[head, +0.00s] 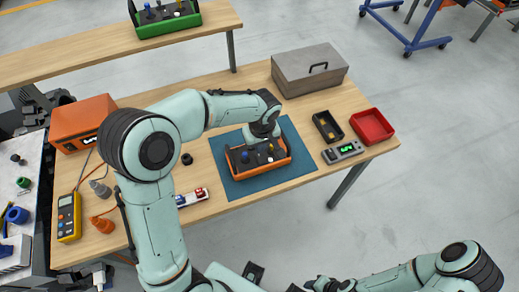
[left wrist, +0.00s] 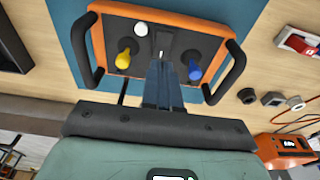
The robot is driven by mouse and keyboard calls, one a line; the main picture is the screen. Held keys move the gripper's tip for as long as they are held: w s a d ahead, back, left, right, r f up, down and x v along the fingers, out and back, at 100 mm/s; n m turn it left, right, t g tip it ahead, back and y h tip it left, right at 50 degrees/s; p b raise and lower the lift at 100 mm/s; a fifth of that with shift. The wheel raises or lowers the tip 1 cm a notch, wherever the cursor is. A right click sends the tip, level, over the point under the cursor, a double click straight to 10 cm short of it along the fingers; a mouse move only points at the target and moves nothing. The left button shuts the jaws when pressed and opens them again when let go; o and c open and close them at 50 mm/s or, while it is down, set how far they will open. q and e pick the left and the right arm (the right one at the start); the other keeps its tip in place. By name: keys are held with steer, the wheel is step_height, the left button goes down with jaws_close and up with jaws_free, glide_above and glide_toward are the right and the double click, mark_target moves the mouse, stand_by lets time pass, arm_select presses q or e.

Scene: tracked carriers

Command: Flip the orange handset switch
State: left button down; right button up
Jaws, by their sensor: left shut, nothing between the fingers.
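The orange handset (head: 262,170) sits on a blue mat (head: 232,188) on the wooden table. In the left wrist view its orange frame (left wrist: 215,22) has dark side handles, a yellow stick (left wrist: 124,58), a blue stick (left wrist: 194,66), and a white knob (left wrist: 112,14). A small pale toggle switch (left wrist: 161,45) stands between the sticks. My left gripper (head: 266,140) is over the handset's far side. In the wrist view its shut, empty fingers (left wrist: 163,72) lie just below the toggle; I cannot tell whether they touch it. My right gripper (head: 320,284) is at the bottom edge, its fingers unclear.
A grey toolbox (head: 309,68), a black tray (head: 327,127), a red tray (head: 372,126) and a grey device (head: 343,151) stand right of the mat. A yellow meter (head: 69,216) and an orange unit (head: 82,121) are at left. A green handset (head: 165,22) is on the back bench.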

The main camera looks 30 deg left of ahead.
mark_target(259, 155)
arm_select(q)
steer(key=shift+w+a+f, duration=0.1)
steer(key=shift+w+f, duration=0.05)
steer(key=shift+f, duration=1.5)
steer(key=shift+w+a+f+b, duration=0.1)
steer(key=shift+f+b, duration=0.25)
steer(key=shift+b, duration=0.05)
steer(key=shift+s, duration=0.2)
